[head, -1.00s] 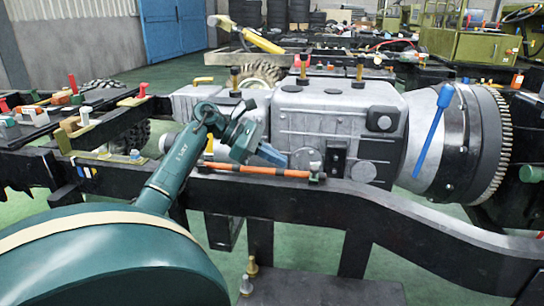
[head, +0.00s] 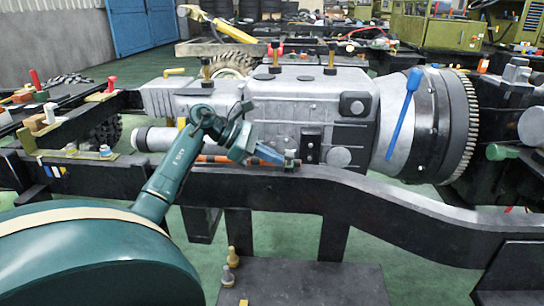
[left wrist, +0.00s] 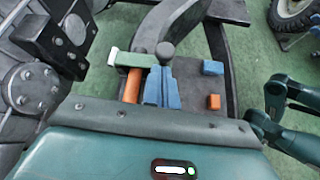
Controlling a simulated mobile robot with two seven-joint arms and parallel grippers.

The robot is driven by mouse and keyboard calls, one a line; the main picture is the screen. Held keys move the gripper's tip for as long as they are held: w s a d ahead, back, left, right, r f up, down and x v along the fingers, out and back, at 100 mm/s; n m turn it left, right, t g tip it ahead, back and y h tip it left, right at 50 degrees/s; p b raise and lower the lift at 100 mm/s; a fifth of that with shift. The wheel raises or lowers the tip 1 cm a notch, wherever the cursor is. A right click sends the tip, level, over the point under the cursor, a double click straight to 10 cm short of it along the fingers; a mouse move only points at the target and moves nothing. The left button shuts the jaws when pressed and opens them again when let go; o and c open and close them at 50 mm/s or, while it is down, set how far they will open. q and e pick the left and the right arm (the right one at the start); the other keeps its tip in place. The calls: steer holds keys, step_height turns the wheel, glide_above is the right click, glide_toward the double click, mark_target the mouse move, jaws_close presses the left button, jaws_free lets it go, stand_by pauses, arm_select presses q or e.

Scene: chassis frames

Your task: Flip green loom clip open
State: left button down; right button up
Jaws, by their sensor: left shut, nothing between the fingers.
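The green loom clip (left wrist: 137,60) shows in the left wrist view as a flat green bar with a pale left end, lying across the end of the orange loom (left wrist: 132,86). A round grey knob (left wrist: 165,51) stands at its right end. In the head view the clip (head: 292,163) is small, on the black frame rail, and the loom (head: 215,158) is partly hidden by my gripper. My left gripper (head: 274,155) is shut and empty, its blue fingertips (left wrist: 162,72) close beside the clip and knob. I cannot tell whether they touch. My right gripper is out of view.
A grey gearbox (head: 280,100) with a blue lever (head: 403,112) stands close behind the rail (head: 390,205). Blue and orange blocks (left wrist: 213,68) lie right of the fingers in the left wrist view. Green floor is open beyond.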

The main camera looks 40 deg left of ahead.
arm_select(q)
steer(key=shift+a+r, duration=0.1)
steer(key=shift+r, duration=0.1)
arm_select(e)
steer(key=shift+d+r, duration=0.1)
arm_select(q)
steer(key=shift+r+p, duration=0.1)
steer(key=shift+p, duration=0.2)
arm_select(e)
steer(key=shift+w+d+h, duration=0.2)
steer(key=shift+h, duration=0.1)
arm_select(q)
steer(key=shift+w+r+n+g, duration=0.1)
steer(key=shift+n+g, duration=0.2)
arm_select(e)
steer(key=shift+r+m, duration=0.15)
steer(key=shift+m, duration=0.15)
